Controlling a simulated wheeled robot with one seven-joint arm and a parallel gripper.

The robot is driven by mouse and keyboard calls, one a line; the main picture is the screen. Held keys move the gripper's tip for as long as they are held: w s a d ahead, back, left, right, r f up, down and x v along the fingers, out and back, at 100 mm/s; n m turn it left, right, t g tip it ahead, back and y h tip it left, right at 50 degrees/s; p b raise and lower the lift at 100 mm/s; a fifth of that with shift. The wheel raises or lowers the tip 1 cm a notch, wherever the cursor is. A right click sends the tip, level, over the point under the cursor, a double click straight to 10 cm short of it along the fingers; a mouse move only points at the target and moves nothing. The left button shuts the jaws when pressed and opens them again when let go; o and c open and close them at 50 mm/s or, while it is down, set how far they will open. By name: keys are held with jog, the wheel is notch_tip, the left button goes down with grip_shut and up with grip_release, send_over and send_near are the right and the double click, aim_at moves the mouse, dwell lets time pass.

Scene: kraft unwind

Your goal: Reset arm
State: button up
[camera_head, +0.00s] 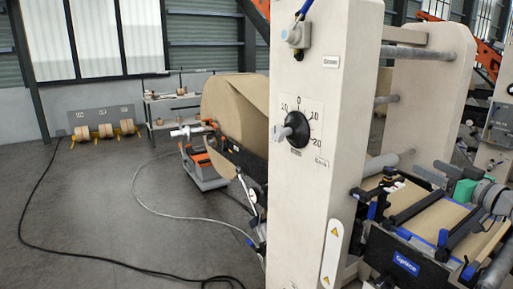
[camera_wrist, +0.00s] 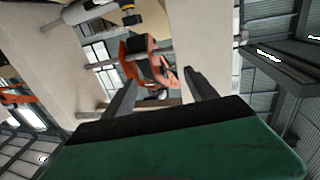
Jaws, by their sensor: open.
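My gripper (camera_wrist: 158,84) shows in the wrist view. Its two dark fingers stand wide apart with nothing between them, so it is open and empty. A dark green and black block fills the bottom of that view. Beyond the fingers is an orange and dark machine part (camera_wrist: 145,58), apart from them as far as I can see. I cannot make out the gripper for sure in the head view.
A pale machine column (camera_head: 297,190) with a dial (camera_head: 297,130) stands close in front. A splice table (camera_head: 415,225) is at right, a kraft roll (camera_head: 228,107) behind. Small rolls (camera_head: 105,131) stand by the wall. Cables (camera_head: 95,257) cross the otherwise open floor at left.

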jog(key=w+a+f+m+g+h+b, duration=0.1)
jog(key=w+a+f+g+b, duration=0.25)
jog(key=a+f, duration=0.65)
jog(key=s+a+f+g+h+b, duration=0.1)
jog(key=s+a+f+g, duration=0.1)
jog(key=a+f, duration=0.35)
jog(key=s+a+f+g+b, duration=0.1)
jog(key=s+a+f, duration=0.1)
jog(key=a, duration=0.6)
jog(key=s+a+f+m+g+h+b, duration=0.1)
jog(key=s+a+f+g+b, duration=0.1)
jog(key=s+f, duration=0.8)
jog(key=s+a+f+m+g+h+b, duration=0.1)
jog(key=s+a+f+g, duration=0.4)
jog(key=s+f, duration=0.5)
jog(key=s+a+h+b, duration=0.1)
jog(key=s+a, duration=0.1)
jog(key=s, duration=0.4)
jog(key=shift+f+h, duration=0.3)
